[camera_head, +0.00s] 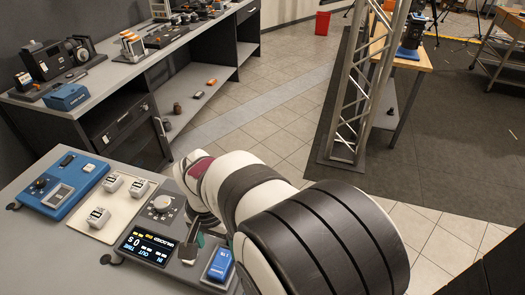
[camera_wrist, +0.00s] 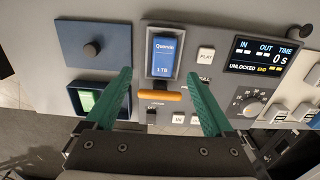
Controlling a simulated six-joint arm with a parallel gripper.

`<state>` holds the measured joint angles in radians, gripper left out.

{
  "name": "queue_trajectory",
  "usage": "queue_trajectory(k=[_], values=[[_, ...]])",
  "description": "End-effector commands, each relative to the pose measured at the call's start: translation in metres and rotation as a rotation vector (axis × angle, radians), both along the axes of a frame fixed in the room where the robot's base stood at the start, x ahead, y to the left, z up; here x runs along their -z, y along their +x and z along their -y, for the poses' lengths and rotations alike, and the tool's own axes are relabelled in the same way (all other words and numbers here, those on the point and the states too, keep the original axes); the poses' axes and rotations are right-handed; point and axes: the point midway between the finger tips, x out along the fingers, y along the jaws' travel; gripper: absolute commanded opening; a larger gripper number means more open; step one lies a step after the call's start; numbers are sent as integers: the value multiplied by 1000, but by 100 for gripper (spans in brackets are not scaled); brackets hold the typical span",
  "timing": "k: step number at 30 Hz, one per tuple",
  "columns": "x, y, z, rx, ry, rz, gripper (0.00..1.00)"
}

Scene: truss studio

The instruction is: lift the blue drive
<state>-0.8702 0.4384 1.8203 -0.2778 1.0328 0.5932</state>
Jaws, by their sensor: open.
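The blue drive (camera_wrist: 162,56) is a small block with a white label, lying in a pale-rimmed bay in the grey control panel (camera_wrist: 222,90) in the wrist view. My gripper (camera_wrist: 160,75) is open, with teal fingers spread to the left and right of the bay's lower end. Nothing is between the fingers but the panel and an orange bar (camera_wrist: 160,96) below the drive. I cannot tell the fingers' height over the panel.
A lit display (camera_wrist: 262,55) and a dial (camera_wrist: 250,106) are right of the drive. A PLAY button (camera_wrist: 206,55) is close beside the bay. A blue box (camera_head: 67,96) stands on the far bench.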

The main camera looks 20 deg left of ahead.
Motion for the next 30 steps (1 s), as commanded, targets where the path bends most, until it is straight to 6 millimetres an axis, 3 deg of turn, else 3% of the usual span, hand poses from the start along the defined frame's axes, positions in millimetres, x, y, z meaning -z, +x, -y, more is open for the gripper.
queue_trajectory(k=[3, 14, 22, 30], values=[[27, 0, 1, 0, -2, -2, 88], [85, -4, -7, 1, -1, -3, 88], [91, -3, -7, 1, 2, -1, 88], [91, -3, -7, 1, 2, -1, 39]])
